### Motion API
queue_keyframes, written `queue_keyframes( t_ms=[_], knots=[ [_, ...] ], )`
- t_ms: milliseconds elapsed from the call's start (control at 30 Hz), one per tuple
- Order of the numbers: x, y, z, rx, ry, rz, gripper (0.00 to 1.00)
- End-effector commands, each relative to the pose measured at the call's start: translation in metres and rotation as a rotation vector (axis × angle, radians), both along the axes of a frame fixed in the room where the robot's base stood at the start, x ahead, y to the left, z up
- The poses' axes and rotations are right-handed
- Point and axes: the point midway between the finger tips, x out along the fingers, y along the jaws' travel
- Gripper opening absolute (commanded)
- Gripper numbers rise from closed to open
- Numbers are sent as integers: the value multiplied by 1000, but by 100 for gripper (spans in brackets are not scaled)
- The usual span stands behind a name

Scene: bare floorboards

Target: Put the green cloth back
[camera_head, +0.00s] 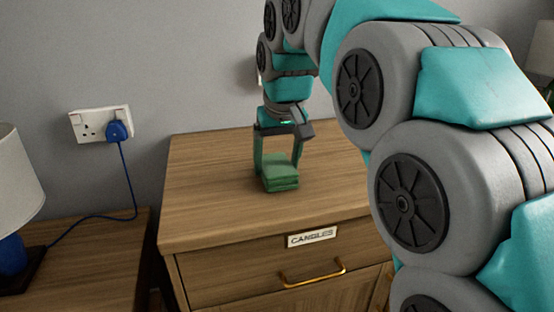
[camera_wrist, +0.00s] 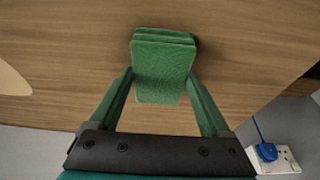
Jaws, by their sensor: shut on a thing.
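The green cloth (camera_head: 281,176) is a small folded stack on top of the wooden cabinet (camera_head: 210,190). My gripper (camera_head: 277,168) points down over it, with one finger on each side, and is shut on the cloth. In the wrist view the cloth (camera_wrist: 163,68) lies between the two green fingertips (camera_wrist: 163,78), its layered folded edge at the far side. The cloth looks at or very near the cabinet top; I cannot tell whether it touches.
The cabinet has a drawer labelled CANDLES (camera_head: 312,237) with a brass handle (camera_head: 313,275). At left, a lower table (camera_head: 90,260) bears a lamp (camera_head: 15,185). A blue plug (camera_head: 118,131) sits in the wall socket (camera_head: 88,126), its cable trailing down.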

Motion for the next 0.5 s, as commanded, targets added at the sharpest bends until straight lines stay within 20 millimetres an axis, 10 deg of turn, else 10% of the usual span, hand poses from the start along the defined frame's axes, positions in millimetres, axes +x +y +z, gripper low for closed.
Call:
queue_keyframes(
  t_ms=[33, 67, 200, 500],
  knots=[
    [0, 0, -2, 0, 1, 0, 29],
    [0, 0, -2, 0, 1, 0, 85],
    [0, 0, -1, 0, 0, 0, 100],
    [0, 0, 2, 0, -1, 0, 100]
  ],
)
